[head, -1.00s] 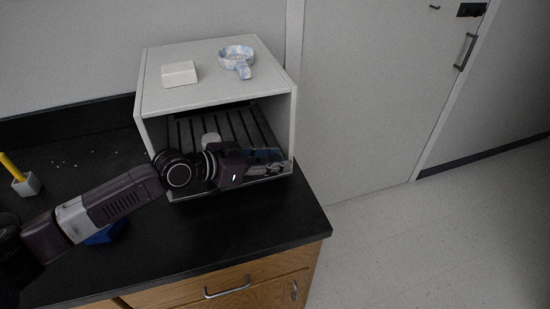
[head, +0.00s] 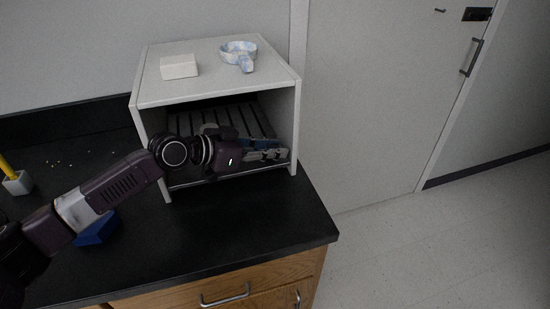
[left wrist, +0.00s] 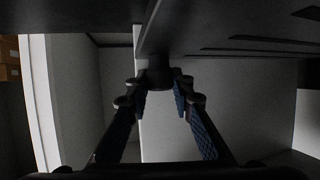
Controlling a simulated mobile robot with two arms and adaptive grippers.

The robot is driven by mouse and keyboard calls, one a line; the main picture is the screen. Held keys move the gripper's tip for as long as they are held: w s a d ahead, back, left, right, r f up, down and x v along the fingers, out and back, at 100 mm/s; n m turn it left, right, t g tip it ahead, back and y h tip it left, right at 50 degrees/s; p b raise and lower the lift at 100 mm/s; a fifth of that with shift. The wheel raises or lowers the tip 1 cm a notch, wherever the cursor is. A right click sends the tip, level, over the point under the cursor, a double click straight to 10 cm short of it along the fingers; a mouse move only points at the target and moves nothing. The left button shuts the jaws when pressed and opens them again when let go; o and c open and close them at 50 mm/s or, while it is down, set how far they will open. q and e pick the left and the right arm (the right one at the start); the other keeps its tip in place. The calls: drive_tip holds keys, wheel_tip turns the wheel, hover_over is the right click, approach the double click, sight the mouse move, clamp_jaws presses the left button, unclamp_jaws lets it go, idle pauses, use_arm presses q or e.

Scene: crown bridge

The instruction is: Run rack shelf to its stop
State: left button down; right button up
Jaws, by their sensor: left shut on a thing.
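The rack shelf (head: 248,120) is a dark slatted panel inside an open-fronted light grey cabinet (head: 215,92). My left gripper (head: 272,153) is at the shelf's front, inside the cabinet opening towards its right wall. In the left wrist view, the shelf (left wrist: 240,25) fills the top, and my left gripper (left wrist: 160,92) has its blue-padded fingers on either side of a dark part at the shelf's edge. It is shut on the shelf there. My left wrist hides much of the shelf's front edge. My right gripper is not in view.
A white block (head: 179,67) and a marbled blue-white ring-shaped piece with a handle (head: 240,55) lie on the cabinet top. A pale object (head: 208,127) on the shelf is partly hidden. A blue object (head: 97,231) lies under my left arm. The dark counter (head: 250,220) is clear in front.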

sight(249, 170)
use_arm(q)
drive_tip(key=c, duration=1.7)
unclamp_jaws()
drive_tip(key=shift+o, duration=0.2)
drive_tip(key=v, duration=0.7)
drive_tip(key=shift+s+a+r, duration=0.15)
drive_tip(key=shift+s+a, duration=0.05)
drive_tip(key=shift+a, duration=0.05)
